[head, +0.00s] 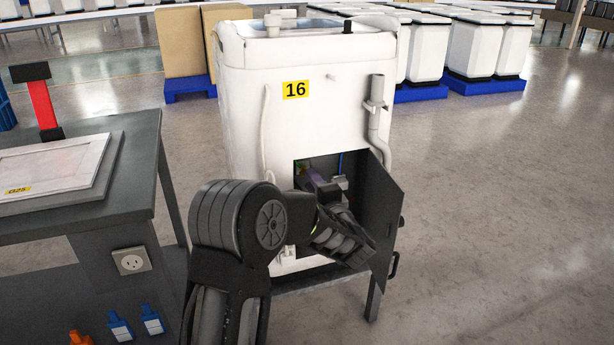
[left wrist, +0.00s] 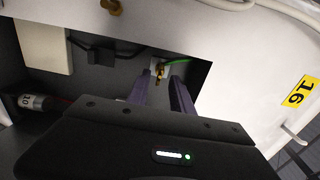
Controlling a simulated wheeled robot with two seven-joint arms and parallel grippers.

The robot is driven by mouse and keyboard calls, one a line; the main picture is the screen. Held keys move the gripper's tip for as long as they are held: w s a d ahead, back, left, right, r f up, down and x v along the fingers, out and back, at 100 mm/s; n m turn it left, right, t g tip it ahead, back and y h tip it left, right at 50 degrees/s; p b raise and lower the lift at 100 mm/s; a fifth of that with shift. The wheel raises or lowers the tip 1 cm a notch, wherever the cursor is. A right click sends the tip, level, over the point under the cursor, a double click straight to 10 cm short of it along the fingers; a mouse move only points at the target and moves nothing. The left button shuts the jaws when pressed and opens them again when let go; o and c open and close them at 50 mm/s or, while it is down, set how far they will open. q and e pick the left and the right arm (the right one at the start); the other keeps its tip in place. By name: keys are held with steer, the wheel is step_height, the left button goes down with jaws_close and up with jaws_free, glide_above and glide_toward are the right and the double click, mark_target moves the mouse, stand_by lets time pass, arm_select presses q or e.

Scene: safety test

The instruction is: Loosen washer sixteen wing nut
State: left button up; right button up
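The white washer (head: 310,120) with a yellow 16 label (head: 296,90) stands at centre in the head view. Its dark door (head: 383,215) is open at the lower front. My left arm reaches into the opening; the left gripper (head: 316,180) is partly hidden there. In the left wrist view, the left gripper (left wrist: 162,80) has its two purple-grey fingers apart. A small brass wing nut (left wrist: 159,73) shows between and just beyond the fingertips, beside a green wire (left wrist: 177,62). I cannot tell whether a finger touches it. My right gripper is not in view.
A grey workbench (head: 135,185) with a white panel (head: 55,165) stands at left. A hose pipe (head: 376,110) runs down the washer's right side. The compartment holds a white box (left wrist: 42,45) and a cylinder (left wrist: 40,102). Floor at right is clear.

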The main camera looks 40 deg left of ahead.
arm_select(q)
steer(key=shift+b+x, duration=0.35)
steer(key=shift+x, duration=2)
steer(key=shift+c, duration=0.2)
jaws_close()
